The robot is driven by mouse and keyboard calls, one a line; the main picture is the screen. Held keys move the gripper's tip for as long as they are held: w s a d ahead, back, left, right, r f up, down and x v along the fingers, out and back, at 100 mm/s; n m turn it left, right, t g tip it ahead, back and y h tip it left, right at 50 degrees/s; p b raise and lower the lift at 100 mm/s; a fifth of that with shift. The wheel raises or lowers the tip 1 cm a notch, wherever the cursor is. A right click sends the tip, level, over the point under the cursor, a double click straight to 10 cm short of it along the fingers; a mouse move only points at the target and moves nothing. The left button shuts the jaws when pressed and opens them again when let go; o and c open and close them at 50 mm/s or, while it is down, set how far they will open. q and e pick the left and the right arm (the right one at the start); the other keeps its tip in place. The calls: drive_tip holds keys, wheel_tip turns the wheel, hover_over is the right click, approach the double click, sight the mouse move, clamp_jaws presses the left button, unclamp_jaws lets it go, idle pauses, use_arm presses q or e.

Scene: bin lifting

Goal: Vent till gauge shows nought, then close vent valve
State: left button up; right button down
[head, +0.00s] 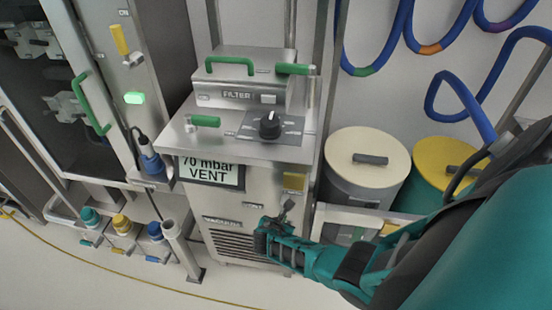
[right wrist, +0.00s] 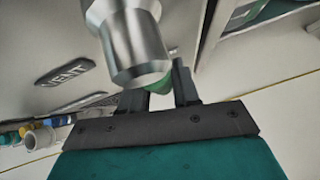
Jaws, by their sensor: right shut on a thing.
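The gauge display (head: 209,172) on the steel vacuum unit (head: 247,188) reads "70 mbar VENT". The vent valve (right wrist: 133,45) shows in the right wrist view as a round steel body with a green handle (right wrist: 155,86) at its end, close to a dark "VENT" label (right wrist: 65,73). My right gripper (right wrist: 160,92) is shut on the green handle, its dark fingers on either side of it. In the head view my right gripper (head: 282,222) is at the unit's lower front right and hides much of the valve. My left gripper is not in view.
A filter box (head: 240,97) and a black rotary knob (head: 269,125) are on top of the unit. A cream-lidded drum (head: 366,160) and a yellow-lidded drum (head: 450,165) stand to the right. Colour-capped fittings (head: 122,225) sit low at left. Blue hoses (head: 375,62) hang behind.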

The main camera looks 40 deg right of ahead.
drive_tip(key=shift+s+d+g+h, duration=0.3)
drive_tip(key=shift+s, duration=0.1)
drive_tip(key=shift+s+d+f, duration=0.1)
drive_tip(key=c, duration=0.9)
unclamp_jaws()
drive_tip(key=shift+n, duration=0.3)
